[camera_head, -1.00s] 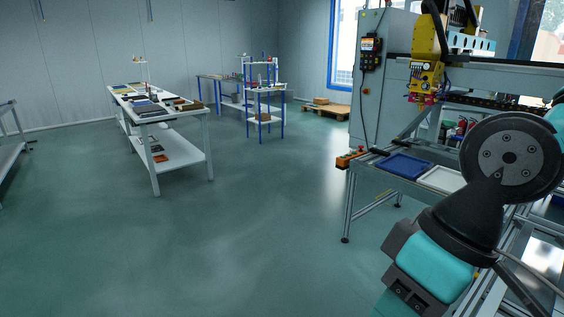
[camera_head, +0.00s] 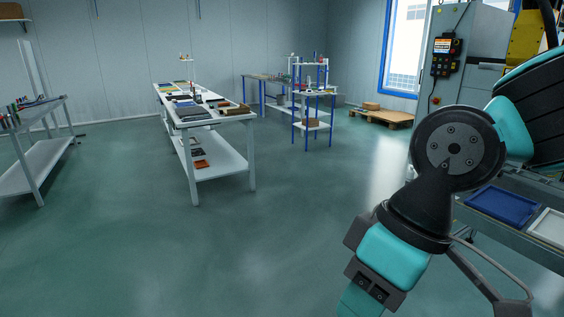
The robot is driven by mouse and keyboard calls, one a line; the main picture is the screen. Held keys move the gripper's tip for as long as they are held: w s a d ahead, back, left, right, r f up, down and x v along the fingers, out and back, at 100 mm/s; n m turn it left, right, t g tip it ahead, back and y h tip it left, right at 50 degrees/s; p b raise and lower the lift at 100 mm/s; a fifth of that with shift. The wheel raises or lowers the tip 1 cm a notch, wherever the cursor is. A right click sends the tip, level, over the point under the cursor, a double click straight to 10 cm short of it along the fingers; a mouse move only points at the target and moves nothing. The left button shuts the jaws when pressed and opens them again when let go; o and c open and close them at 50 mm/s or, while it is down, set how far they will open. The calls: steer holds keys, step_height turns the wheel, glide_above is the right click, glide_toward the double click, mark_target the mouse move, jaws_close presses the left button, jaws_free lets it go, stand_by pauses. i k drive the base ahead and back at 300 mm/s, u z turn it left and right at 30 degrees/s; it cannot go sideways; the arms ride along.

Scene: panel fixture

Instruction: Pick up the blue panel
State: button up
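A flat blue panel (camera_head: 502,205) with a raised rim lies on the fixture at the right side of the head view. A white panel (camera_head: 549,228) lies to its right, cut by the picture edge. My teal and black arm hangs in front, to the left of the blue panel, and hides part of the fixture. My gripper's fingertips do not show, so I cannot see what it holds. The blue panel lies flat, apart from the visible part of my arm.
A long white worktable (camera_head: 222,165) with several items stands left of centre. Another table (camera_head: 47,172) is at the far left. A blue-legged stand (camera_head: 312,122) and a pallet (camera_head: 382,117) are at the back. The green floor between is clear.

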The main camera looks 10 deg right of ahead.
mark_target(512, 209)
steer(key=z, duration=0.1)
steer(key=i, duration=0.7)
steer(key=z, duration=1)
steer(key=i, duration=0.75)
steer(key=z, duration=0.7)
steer(key=i, duration=1.5)
steer(key=z, duration=0.15)
